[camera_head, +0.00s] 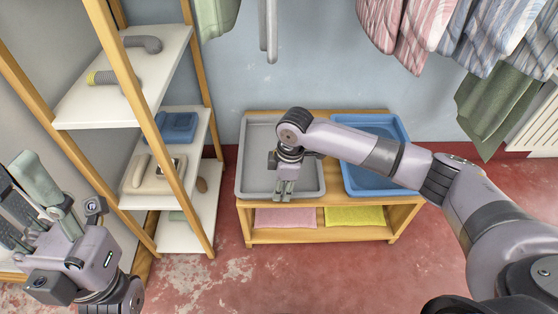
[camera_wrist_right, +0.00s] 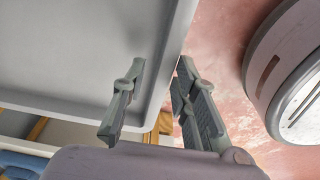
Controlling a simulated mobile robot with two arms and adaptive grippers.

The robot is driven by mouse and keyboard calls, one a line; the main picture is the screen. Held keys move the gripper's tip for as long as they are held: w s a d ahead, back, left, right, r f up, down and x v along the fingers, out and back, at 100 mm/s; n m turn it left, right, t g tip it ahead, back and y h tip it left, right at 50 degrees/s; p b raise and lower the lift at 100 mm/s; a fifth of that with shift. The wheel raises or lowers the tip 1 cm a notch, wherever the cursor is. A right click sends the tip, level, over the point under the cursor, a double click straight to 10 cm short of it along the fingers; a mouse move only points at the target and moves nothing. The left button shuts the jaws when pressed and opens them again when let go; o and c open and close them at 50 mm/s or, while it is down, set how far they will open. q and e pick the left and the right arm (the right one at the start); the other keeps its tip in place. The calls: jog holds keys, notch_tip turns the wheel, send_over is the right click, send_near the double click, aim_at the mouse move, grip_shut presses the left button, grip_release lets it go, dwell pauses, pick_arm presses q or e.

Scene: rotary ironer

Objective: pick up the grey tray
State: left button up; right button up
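The grey tray (camera_head: 255,150) lies on the left half of the top of a low wooden table. My right gripper (camera_head: 284,191) points down at the tray's near rim. In the right wrist view my right gripper (camera_wrist_right: 160,66) is open, and the rim of the grey tray (camera_wrist_right: 75,50) shows between its fingertips, one finger over the tray's inside and one over the outside. I cannot tell how low the fingertips reach. The tray looks empty, though my arm hides part of it. My left gripper (camera_head: 28,195) is open and empty at the far left.
A blue tray (camera_head: 385,180) lies right of the grey one on the wooden table (camera_head: 285,234). Pink (camera_head: 285,217) and yellow cloths (camera_head: 355,215) lie on its lower shelf. A shelf rack (camera_head: 125,90) stands close on the left. Clothes (camera_head: 430,30) hang above right. Red floor in front is clear.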

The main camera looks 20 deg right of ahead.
notch_tip(320, 180, down, 2)
jog(key=shift+a+b, duration=0.1)
jog(key=shift+b, duration=0.2)
jog(key=shift+c, duration=0.4)
grip_shut()
